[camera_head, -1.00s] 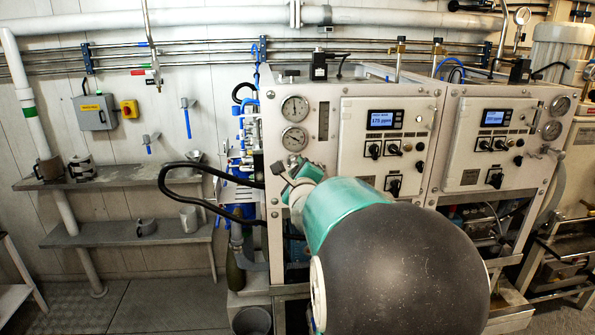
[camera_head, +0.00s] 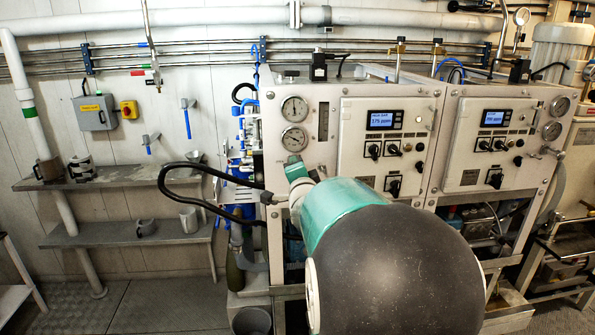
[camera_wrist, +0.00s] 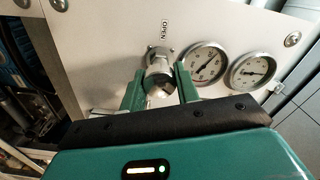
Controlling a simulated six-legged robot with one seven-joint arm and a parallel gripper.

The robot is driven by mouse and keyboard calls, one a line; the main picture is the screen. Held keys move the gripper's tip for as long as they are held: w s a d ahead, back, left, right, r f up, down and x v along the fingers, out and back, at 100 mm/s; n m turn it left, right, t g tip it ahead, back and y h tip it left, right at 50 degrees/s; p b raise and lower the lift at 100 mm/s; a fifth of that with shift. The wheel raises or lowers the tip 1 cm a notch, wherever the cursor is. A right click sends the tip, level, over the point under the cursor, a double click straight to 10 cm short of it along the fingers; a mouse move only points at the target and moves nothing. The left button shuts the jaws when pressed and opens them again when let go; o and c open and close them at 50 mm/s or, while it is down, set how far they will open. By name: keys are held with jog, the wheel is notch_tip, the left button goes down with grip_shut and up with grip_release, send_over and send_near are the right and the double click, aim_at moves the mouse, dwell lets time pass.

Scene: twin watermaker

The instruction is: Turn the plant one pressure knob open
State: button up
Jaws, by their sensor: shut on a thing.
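The pressure knob (camera_wrist: 158,68) is a metal knob on the white panel face, just below an OPEN label (camera_wrist: 164,29) in the wrist view. My gripper (camera_wrist: 159,84) has its two green fingers on either side of the knob and is shut on it. In the head view my gripper (camera_head: 295,164) is at the left part of the plant one panel (camera_head: 334,160), below two round gauges. The knob is hidden there behind my gripper and arm.
Two gauges (camera_head: 294,123) sit just above my gripper. A black hose (camera_head: 178,194) loops left of the panel. Shelves with mugs (camera_head: 120,178) stand at the left. The second plant panel (camera_head: 470,178) stands to the right.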

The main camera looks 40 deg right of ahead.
jog(key=n, duration=0.4)
jog(key=shift+a+n, duration=0.1)
jog(key=shift+n, duration=0.3)
jog(key=n, duration=0.9)
jog(key=shift+f, duration=0.1)
jog(key=n, duration=0.4)
jog(key=shift+n, duration=0.3)
jog(key=n, duration=0.3)
jog(key=shift+n, duration=0.3)
jog(key=n, duration=0.9)
jog(key=shift+f, duration=0.1)
jog(key=shift+n, duration=1.5)
